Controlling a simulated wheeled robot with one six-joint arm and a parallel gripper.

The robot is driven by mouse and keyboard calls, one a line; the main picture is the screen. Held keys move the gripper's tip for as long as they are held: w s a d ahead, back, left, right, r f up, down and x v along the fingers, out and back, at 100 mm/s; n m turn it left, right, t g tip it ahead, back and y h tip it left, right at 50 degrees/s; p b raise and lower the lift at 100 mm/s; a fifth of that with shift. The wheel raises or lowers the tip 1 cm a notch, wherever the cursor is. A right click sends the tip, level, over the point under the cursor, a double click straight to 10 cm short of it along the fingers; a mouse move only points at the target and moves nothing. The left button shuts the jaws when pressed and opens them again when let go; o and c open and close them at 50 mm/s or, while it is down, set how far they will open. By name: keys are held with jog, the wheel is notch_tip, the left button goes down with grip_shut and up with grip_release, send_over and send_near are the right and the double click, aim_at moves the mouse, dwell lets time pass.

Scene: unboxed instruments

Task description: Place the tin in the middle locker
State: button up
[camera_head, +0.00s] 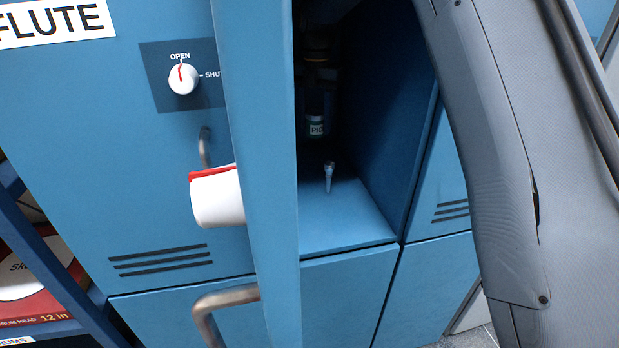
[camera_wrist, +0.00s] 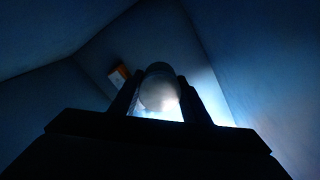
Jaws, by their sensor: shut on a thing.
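In the wrist view my gripper (camera_wrist: 158,84) is shut on a pale, rounded thing (camera_wrist: 161,92), probably the tin, between its two dark fingers. Dim blue walls surround it. In the head view an open locker (camera_head: 348,222) shows a dark inside and a blue floor. My gripper cannot be made out clearly in the head view.
The open locker door (camera_head: 262,150) is nearly edge-on, with a white, red-marked knob (camera_head: 218,200) and a metal handle (camera_head: 208,318). A small metallic thing (camera_head: 329,176) is inside the locker. An orange-and-white patch (camera_wrist: 118,76) shows beyond my fingers. The FLUTE locker (camera_head: 90,160) is shut.

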jog(key=shift+w, duration=0.2)
jog(key=shift+w+f, duration=0.1)
jog(key=shift+f, duration=0.25)
notch_tip(320, 180, down, 9)
jog(key=shift+f+b, duration=0.15)
jog(key=shift+b, duration=0.25)
jog(key=shift+f, duration=0.15)
jog(key=o, duration=1.1)
notch_tip(320, 180, up, 8)
jog(key=shift+f+p, duration=0.1)
jog(key=shift+p, duration=0.2)
